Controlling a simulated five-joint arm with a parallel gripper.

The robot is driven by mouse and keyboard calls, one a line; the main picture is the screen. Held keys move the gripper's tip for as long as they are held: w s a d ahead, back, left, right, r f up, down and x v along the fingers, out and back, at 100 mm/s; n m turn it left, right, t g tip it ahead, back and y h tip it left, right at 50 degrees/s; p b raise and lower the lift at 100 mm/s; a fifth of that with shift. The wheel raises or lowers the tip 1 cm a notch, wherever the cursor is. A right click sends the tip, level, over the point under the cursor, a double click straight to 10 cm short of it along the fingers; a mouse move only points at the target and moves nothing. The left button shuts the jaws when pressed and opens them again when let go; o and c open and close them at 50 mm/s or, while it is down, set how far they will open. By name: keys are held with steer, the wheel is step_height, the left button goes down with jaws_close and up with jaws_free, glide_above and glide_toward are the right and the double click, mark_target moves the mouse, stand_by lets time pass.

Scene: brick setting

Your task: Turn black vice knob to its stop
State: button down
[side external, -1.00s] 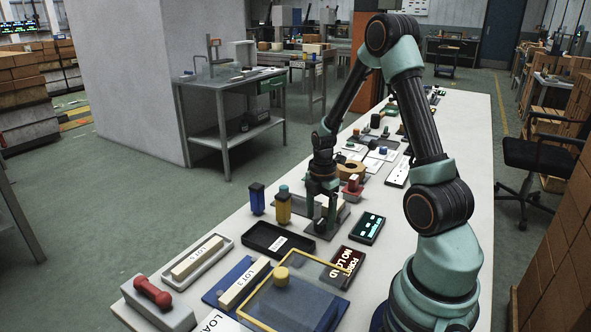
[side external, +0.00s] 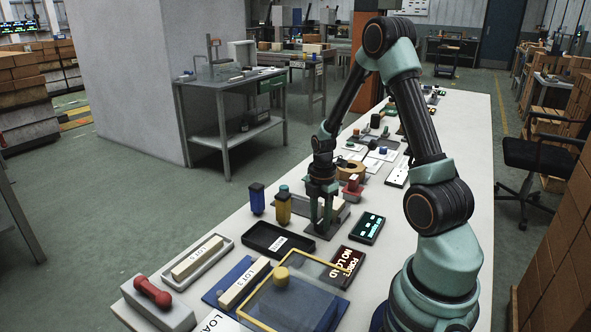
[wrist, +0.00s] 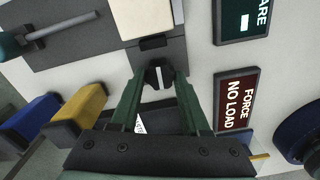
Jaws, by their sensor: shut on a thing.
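The vice shows in the wrist view as a dark grey body (wrist: 163,55) with a cream block (wrist: 143,18) at its far side. Its black knob (wrist: 153,78), with a pale mark, sits between the fingertips of my gripper (wrist: 155,75). My gripper is shut on the knob, with a finger on each side. In the side view my gripper (side external: 322,229) points straight down at the vice's grey base plate (side external: 340,220). The fingers hide the knob there.
A black tray (side external: 262,238) lies close in front of the vice. Blue (side external: 257,200) and yellow (side external: 283,210) upright pieces stand to its left. A "NO LOAD" force display (side external: 345,265) and a green-lit display (side external: 369,228) lie to the right.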

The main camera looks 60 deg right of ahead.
mark_target(320, 222)
steer(key=m, duration=0.6)
stand_by(0.3)
steer(key=shift+m, duration=0.4)
steer(key=shift+c, duration=1.9)
jaws_free()
steer(key=shift+r, duration=0.1)
step_height(320, 222, up, 12)
